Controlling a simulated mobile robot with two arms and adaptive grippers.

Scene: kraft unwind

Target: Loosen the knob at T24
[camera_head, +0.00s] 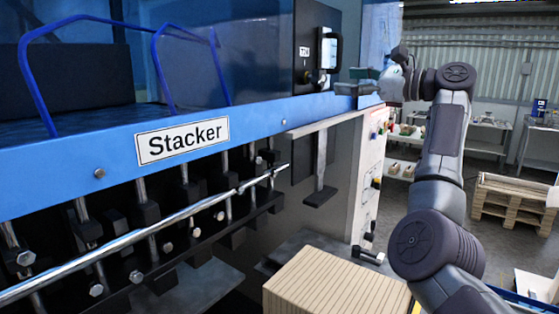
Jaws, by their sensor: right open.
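A small white label (304,51), probably reading T24, is on a dark panel of the blue machine at upper centre. A small dark round knob (307,76) sits just below the label. A black looped handle (337,50) stands to the right of the label. My right gripper (345,88) comes in from the right and points left toward the panel. It is open and empty, a short way right of the knob and apart from it in the picture. The gap between its fingers is hard to see. My left gripper is out of view.
The blue beam with the Stacker sign (182,141) runs below the panel. A metal ledge (325,123) juts out under my right gripper. A stack of tan sheets (335,284) is at bottom centre. A wooden pallet (512,200) lies on the floor at right.

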